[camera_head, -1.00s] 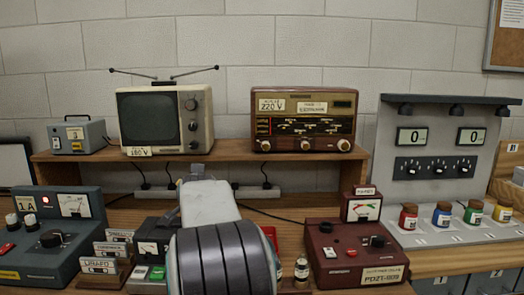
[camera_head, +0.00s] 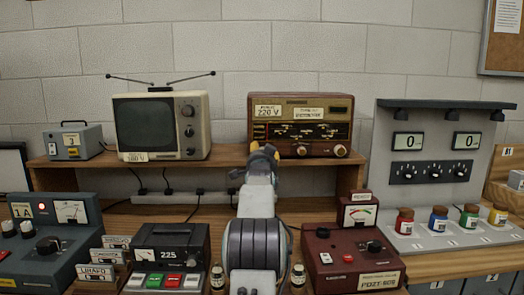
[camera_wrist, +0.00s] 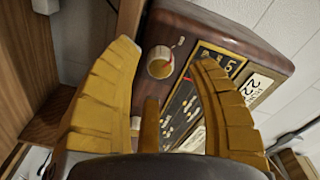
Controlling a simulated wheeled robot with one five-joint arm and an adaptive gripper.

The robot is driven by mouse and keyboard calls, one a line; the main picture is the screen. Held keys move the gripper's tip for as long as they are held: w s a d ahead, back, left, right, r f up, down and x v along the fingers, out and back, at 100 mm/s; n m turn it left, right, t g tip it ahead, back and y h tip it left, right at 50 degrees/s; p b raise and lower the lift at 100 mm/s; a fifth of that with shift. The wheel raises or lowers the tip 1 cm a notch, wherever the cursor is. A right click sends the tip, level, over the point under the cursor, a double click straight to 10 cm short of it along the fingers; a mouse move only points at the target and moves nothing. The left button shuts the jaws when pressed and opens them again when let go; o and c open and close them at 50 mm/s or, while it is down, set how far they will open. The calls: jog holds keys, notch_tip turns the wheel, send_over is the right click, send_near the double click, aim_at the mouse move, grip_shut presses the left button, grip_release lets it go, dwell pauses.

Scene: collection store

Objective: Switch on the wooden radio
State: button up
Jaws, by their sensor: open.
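The wooden radio (camera_head: 325,112) stands on the wooden shelf, with a 220 V label and a dial panel on its front. In the wrist view the radio (camera_wrist: 205,35) looks tilted, and one knob (camera_wrist: 160,62) appears between the spread yellow fingers of my gripper (camera_wrist: 165,56). The gripper is open and empty. I cannot tell whether it touches the knob.
An old television (camera_head: 160,125) and a grey box (camera_head: 74,141) share the shelf (camera_head: 225,160). Below are a grey 225 device (camera_head: 168,255), a maroon device (camera_head: 350,262) and a blue-grey device (camera_head: 45,240). A grey panel (camera_head: 430,140) with several jars stands right.

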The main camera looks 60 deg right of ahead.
jog(key=shift+p+x, duration=0.5)
jog(key=shift+x, duration=0.85)
jog(key=shift+o, duration=0.3)
jog(key=shift+a, duration=0.1)
grip_shut()
